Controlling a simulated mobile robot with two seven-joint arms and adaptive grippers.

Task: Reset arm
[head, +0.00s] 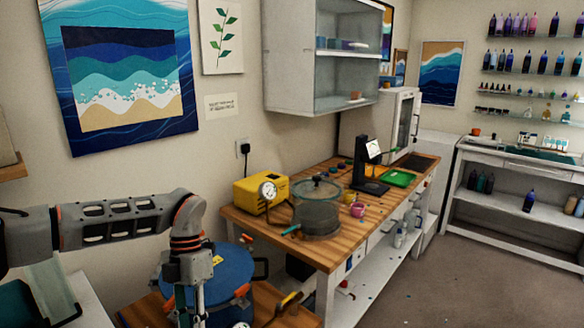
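My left arm comes in from the left, bends at an orange-ringed joint and points down in front of a blue round vessel. Its lower end (188,303) has silver parts and runs to the bottom edge of the picture. I cannot make out fingertips there, nor whether it holds anything. My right arm and gripper are not in view.
The blue vessel (234,275) stands on a low wooden surface (148,312). Behind it, a wooden workbench (250,222) holds a yellow gauge unit (255,192), a lidded clear chamber (317,212), a black stand (362,165) and a green tray (398,178). Floor (440,285) at right is mostly clear.

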